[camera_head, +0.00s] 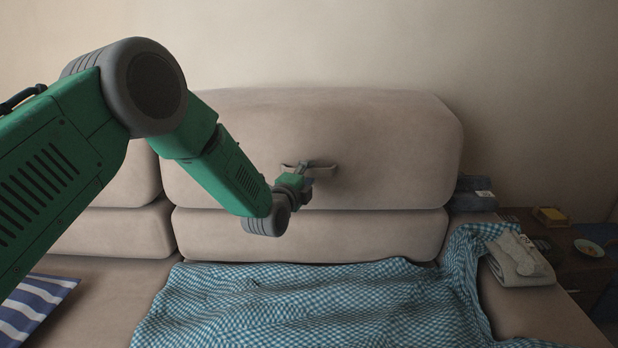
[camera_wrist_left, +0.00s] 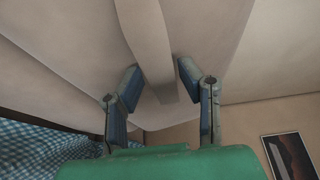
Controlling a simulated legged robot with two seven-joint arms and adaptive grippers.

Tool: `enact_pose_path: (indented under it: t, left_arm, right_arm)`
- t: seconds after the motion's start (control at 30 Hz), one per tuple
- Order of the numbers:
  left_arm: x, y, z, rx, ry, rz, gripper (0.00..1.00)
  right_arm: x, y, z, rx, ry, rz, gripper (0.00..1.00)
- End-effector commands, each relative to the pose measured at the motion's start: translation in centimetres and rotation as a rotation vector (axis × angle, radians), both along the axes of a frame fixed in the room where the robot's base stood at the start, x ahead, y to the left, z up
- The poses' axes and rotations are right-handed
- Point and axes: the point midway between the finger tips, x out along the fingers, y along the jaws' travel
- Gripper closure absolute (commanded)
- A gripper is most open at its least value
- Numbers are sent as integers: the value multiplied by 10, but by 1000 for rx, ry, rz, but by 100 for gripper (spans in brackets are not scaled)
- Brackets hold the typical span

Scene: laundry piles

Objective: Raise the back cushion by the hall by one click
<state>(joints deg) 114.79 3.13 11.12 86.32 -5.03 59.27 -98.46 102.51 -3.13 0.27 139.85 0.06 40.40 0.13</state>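The large beige back cushion (camera_head: 380,140) stands against the wall in the middle, with a loop strap (camera_head: 322,168) on its front face. My left gripper (camera_head: 304,171) is at this strap. In the left wrist view the strap (camera_wrist_left: 148,40) passes between the two separated fingers of my left gripper (camera_wrist_left: 160,71). The strap is close to the left finger, with a small gap to the right one; I cannot tell if either touches. My right gripper is not in view.
Another back cushion (camera_head: 130,180) adjoins on the left. A blue checked blanket (camera_head: 300,305) covers much of the seat, with a striped cushion (camera_head: 38,302) at left. Folded beige cloth (camera_head: 520,262) lies at right, beside a side table (camera_head: 575,262). A dark picture (camera_wrist_left: 290,155) hangs on the wall.

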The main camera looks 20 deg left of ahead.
Motion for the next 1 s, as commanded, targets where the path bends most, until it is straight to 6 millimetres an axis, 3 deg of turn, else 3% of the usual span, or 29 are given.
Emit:
enact_pose_path:
  t: [0.37,0.47,1.0]
  left_arm:
    - [6,0,1,0,0,1,68]
    - [6,0,0,0,0,1,99]
    - [-2,-3,-6,1,8,-1,100]
  right_arm:
    - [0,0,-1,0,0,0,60]
    - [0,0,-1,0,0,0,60]
    - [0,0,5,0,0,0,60]
